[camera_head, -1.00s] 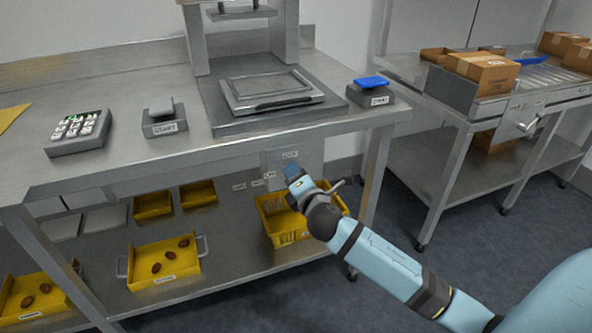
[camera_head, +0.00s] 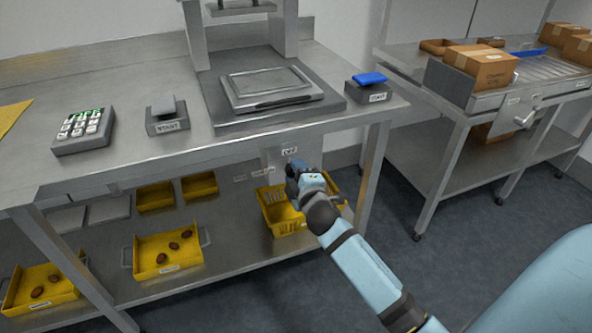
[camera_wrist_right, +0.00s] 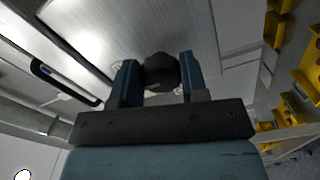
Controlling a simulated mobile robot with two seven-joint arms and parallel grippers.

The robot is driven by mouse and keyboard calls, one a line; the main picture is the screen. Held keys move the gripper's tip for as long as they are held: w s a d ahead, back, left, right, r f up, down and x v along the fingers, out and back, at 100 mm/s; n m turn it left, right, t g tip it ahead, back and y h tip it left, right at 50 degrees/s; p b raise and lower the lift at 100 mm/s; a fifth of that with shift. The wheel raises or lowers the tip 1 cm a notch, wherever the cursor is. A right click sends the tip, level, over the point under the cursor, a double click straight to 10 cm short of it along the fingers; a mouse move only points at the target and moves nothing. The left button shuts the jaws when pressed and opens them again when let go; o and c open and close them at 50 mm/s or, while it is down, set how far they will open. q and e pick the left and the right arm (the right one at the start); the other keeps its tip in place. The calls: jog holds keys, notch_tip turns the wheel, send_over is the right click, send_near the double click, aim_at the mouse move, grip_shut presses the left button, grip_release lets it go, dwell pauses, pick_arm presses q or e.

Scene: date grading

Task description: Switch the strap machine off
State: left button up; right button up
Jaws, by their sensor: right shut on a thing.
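A grey switch panel (camera_head: 275,160) with an OFF label (camera_head: 289,151) hangs under the front edge of the steel table. More small labels lie to its left. My right gripper (camera_head: 293,168) is at this panel, just below the OFF label, and hides the switch in the head view. In the right wrist view my right gripper (camera_wrist_right: 157,66) has its two blue fingers on either side of a dark round knob (camera_wrist_right: 161,74) and is shut on it. Which way the knob points cannot be told. My left gripper is not in view.
On the table stand a press with a flat plate (camera_head: 272,88), a grey START pedal-like button (camera_head: 166,116), a blue-topped button (camera_head: 368,88) and a keypad (camera_head: 84,130). Yellow trays (camera_head: 168,253) and a yellow basket (camera_head: 283,222) sit on the shelf below.

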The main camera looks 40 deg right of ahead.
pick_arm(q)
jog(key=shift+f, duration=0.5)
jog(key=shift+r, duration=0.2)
pick_arm(e)
jog(key=o, duration=0.9)
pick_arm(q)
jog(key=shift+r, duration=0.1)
pick_arm(e)
jog(key=shift+s, duration=0.1)
